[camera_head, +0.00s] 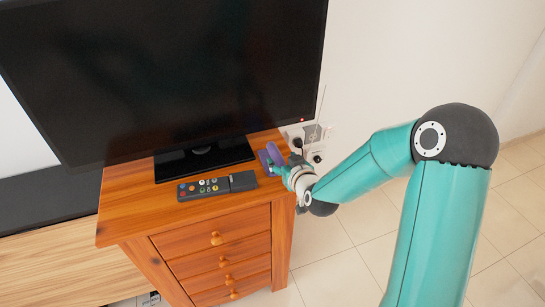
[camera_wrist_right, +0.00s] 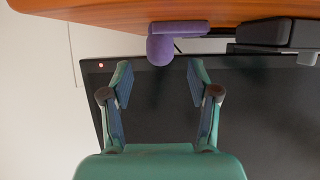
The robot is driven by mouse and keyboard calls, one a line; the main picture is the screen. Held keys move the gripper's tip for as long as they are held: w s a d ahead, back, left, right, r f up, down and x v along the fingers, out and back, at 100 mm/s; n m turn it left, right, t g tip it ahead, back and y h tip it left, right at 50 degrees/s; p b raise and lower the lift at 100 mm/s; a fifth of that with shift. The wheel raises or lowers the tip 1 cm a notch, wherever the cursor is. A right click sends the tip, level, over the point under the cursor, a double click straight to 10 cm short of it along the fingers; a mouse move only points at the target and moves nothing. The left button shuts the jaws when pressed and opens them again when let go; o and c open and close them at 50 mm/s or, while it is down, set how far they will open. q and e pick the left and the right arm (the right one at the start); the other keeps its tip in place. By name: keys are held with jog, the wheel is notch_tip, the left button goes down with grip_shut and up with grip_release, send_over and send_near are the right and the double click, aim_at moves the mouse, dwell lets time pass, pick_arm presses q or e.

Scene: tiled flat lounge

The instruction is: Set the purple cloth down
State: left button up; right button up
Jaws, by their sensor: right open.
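The purple cloth (camera_head: 273,153) rests at the right edge of the wooden cabinet's top (camera_head: 135,205), beside the television stand. In the right wrist view, which shows the scene upside down, the cloth (camera_wrist_right: 162,48) has a flat part against the cabinet top and a rounded lump. My right gripper (camera_head: 276,167) is at the cloth in the head view, partly overlapping it. In the wrist view the fingers of the right gripper (camera_wrist_right: 160,74) are spread wide, with nothing between them and the cloth just beyond their tips. My left gripper is out of view.
A black television (camera_head: 165,75) stands on its base (camera_head: 205,157) at the back of the cabinet. A dark remote (camera_head: 217,186) lies in front of it. White plugs and a socket (camera_head: 311,136) are on the wall behind. Tiled floor (camera_head: 335,260) is clear at right.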

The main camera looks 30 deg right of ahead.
aim_at(279, 156)
jog(key=p+x, duration=0.1)
jog(key=x, duration=0.3)
jog(key=shift+w, duration=0.2)
jog(key=shift+r, duration=0.1)
grip_shut()
